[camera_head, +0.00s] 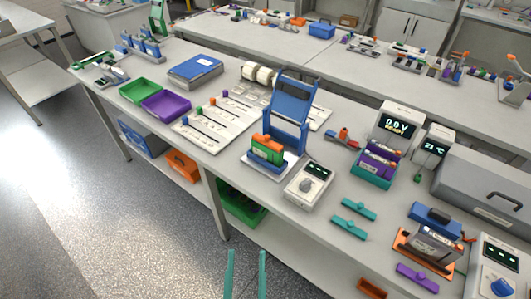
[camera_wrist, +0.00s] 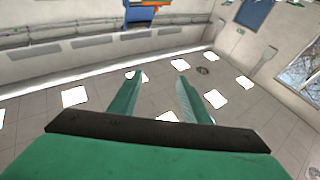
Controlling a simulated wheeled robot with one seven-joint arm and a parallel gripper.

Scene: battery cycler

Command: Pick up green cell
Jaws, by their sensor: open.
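A green block (camera_head: 263,156), which looks like the green cell, stands beside an orange block (camera_head: 270,143) on a white base (camera_head: 257,170) in front of a raised blue frame (camera_head: 290,128). My gripper (camera_head: 246,254) shows at the bottom of the head view as two teal fingers, apart and empty. It is in front of the bench, below the green block in the picture. In the wrist view my gripper (camera_wrist: 157,80) is open, with nothing between the fingers. That view shows mostly walls and bright floor or ceiling panels; the green cell is not seen there.
A grey meter box (camera_head: 311,181) stands right of the white base. A teal rack (camera_head: 372,175), a display unit (camera_head: 397,122) and teal clips (camera_head: 349,229) lie further right. Purple (camera_head: 166,106) and green trays (camera_head: 139,91) are at the left. Bench front edge lies between gripper and block.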

